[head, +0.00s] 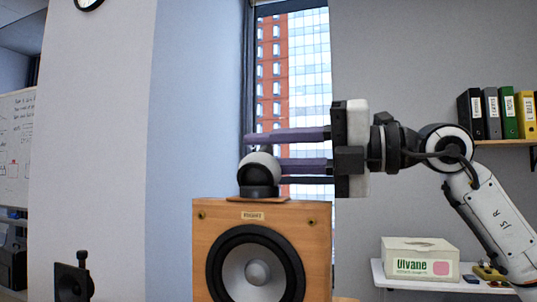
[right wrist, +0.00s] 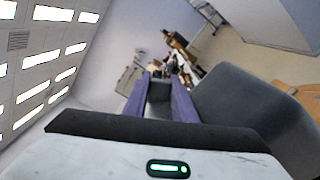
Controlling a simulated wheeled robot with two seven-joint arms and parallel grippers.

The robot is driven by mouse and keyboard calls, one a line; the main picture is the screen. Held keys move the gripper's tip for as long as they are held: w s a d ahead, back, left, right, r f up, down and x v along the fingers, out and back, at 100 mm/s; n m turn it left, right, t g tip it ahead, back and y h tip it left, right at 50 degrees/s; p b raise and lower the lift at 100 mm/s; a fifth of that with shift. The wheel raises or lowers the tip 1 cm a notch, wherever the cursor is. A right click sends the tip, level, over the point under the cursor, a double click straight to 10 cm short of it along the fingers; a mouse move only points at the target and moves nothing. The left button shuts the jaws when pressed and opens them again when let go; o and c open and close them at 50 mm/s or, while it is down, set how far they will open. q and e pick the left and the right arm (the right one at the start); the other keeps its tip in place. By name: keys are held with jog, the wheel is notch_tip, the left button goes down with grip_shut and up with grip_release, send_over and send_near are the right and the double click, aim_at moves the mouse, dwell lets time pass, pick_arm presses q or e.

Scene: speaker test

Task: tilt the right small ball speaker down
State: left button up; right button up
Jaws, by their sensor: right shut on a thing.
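The small ball speaker (head: 262,171), with a pale shell, a dark round front and a dark base, stands on top of a wooden loudspeaker box (head: 318,225) in the head view. My right gripper (head: 264,151) comes in from the right, with one purple finger above the ball and the other at its level, partly hidden by it. It is shut on the ball speaker; the exact contact is hard to see. In the right wrist view a dark grey piece (right wrist: 158,91) shows between the purple fingers. My left gripper is not in view.
A black box-shaped device (head: 72,282) stands at the lower left. A pale Ulvane box (head: 420,258) sits on a white shelf at the right, with binders (head: 494,114) on a shelf above. A window and a pale pillar stand behind the speaker.

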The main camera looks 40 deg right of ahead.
aim_at(271, 154)
jog(key=shift+a+r+n, duration=0.1)
jog(key=shift+n, duration=0.2)
jog(key=o, duration=1)
jog(key=shift+o, duration=0.2)
jog(key=shift+s, duration=0.1)
jog(key=shift+s, duration=0.15)
jog(key=b+v, duration=0.2)
jog(key=v, duration=0.1)
jog(key=b+v, duration=0.1)
jog(key=shift+s+f, duration=0.1)
jog(key=shift+f, duration=0.15)
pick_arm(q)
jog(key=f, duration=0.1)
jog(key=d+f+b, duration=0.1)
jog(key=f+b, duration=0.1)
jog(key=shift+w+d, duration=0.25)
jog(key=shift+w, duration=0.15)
pick_arm(e)
jog(key=v, duration=0.5)
jog(key=shift+s+d+r, duration=0.25)
jog(key=shift+s+d, duration=0.05)
jog(key=shift+d, duration=0.05)
